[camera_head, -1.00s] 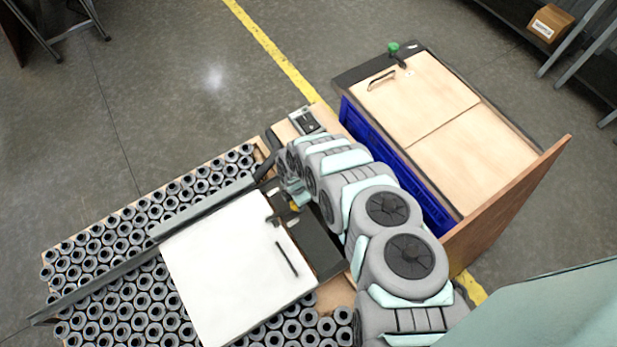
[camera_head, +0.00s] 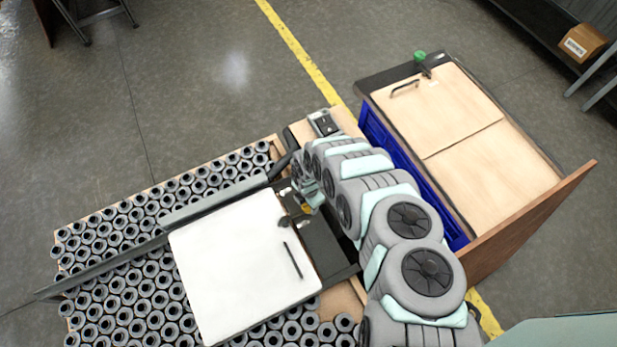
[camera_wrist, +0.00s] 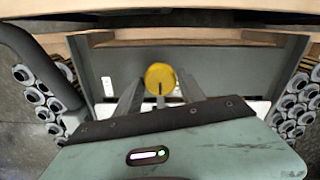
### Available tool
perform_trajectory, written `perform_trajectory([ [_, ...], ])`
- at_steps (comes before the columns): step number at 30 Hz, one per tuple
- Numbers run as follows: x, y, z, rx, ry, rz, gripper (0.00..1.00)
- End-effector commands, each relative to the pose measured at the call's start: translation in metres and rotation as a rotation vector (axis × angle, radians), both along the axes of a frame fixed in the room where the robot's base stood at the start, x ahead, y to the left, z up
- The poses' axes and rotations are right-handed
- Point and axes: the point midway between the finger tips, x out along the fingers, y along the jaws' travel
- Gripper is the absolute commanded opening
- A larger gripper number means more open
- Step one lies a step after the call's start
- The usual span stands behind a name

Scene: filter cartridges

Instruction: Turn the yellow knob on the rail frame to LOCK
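The yellow knob (camera_wrist: 160,75) sits on the grey panel of the rail frame (camera_wrist: 225,66) in the wrist view. A dark mark on it points down toward my gripper. My gripper (camera_wrist: 161,80) is open, with one finger on each side of the knob's lower part. I cannot tell whether the fingers touch it. A small white label (camera_wrist: 108,87) is on the panel left of the knob; its wording is unreadable. In the head view, a bit of the knob (camera_head: 306,208) shows beside my gripper (camera_head: 303,195), on the dark end of the rail frame (camera_head: 325,250).
A white cover with a black handle (camera_head: 240,265) lies over several rows of grey filter cartridges (camera_head: 110,285). A grey rail (camera_head: 110,265) crosses them. A wooden-topped cabinet (camera_head: 435,110) with blue bins (camera_head: 415,180) stands at right. A dark tube (camera_wrist: 40,65) is left of my gripper.

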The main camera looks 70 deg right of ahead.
Motion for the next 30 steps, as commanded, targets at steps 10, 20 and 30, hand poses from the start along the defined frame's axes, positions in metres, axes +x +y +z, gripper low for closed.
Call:
perform_trajectory([
  [10,0.0,0.0,0.0,0.0,0.0,-0.003,0.65],
  [20,-0.001,0.0,0.019,0.002,0.002,-0.003,0.65],
  [30,-0.001,-0.002,0.083,-0.001,0.002,-0.002,0.65],
])
